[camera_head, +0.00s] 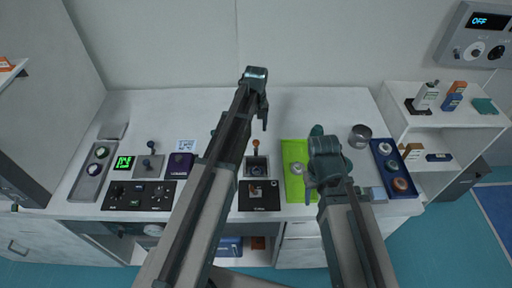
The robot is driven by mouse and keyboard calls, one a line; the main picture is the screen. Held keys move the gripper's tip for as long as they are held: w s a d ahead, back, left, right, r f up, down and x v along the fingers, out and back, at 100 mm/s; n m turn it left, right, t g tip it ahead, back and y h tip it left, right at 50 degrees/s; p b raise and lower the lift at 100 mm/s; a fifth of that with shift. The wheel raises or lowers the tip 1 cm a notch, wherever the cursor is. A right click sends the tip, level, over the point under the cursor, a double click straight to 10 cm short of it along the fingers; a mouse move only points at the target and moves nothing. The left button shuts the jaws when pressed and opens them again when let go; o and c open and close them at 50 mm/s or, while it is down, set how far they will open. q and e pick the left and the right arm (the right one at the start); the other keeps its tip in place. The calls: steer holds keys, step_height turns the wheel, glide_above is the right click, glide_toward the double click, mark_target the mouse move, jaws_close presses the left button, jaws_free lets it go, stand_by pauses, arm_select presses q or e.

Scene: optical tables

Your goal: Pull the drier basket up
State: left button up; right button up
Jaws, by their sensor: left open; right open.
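A small device with a square metal opening (257,168) and a black front panel (262,203) stands mid-table; it looks like the drier. A thin stem with an orange-brown knob (256,144) rises at its back edge, perhaps the basket's handle. The basket itself cannot be made out clearly. My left gripper (258,108) is open and empty, above and behind the knob in the picture, apart from it. My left arm crosses just left of the device. My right gripper (318,182) is open and empty over the green mat, right of the device.
The green mat (292,153) holds a round metal piece (297,168). A metal cup (360,136) and a blue tray (381,151) of round parts stand right. Several control boxes (140,195) fill the table's left. The back of the table is clear. A white shelf (402,97) stands at right.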

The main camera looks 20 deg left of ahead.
mark_target(256, 142)
arm_select(q)
step_height(256, 142, down, 9)
steer(key=b, duration=0.8)
jaws_close()
stand_by(1.1)
